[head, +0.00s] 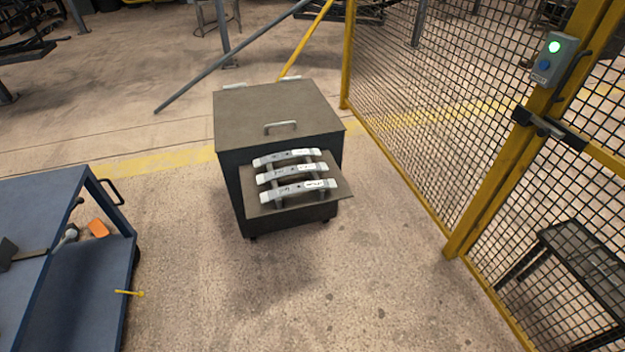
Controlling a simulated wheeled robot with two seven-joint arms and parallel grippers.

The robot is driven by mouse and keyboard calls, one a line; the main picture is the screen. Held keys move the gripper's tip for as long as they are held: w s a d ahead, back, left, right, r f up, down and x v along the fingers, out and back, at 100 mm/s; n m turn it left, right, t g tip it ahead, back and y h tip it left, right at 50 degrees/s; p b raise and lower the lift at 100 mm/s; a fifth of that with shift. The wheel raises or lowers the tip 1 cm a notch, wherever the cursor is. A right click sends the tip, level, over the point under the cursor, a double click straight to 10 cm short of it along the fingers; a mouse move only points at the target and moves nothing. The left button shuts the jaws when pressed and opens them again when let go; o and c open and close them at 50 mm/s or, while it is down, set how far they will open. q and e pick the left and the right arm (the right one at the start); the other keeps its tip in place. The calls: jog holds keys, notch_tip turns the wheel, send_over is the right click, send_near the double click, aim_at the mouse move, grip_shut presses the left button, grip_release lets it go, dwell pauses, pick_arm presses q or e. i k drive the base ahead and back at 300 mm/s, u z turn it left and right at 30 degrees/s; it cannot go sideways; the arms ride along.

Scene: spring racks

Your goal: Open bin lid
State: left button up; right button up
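A dark bin (290,226) stands on the floor in the middle of the head view. Its flat brown-grey lid (262,108) lies level on top and looks shut. A pale metal handle (281,126) is on the lid near its front edge. Two light metal pieces show along the lid's back edge and look like hinges. A shelf (335,190) juts from the bin's front and holds several curved metal springs (292,174) with white labels, set in a rack. Neither of my grippers is in view.
A blue cart (104,202) with tools is at the lower left, apart from the bin. A yellow mesh fence (415,120) runs along the right, with a switch box (552,60) showing a green light. The floor in front of the bin is clear.

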aim_at(292, 107)
jog(key=k, duration=0.45)
jog(key=z, duration=0.75)
jog(key=i, duration=1.8)
jog(key=u, duration=0.6)
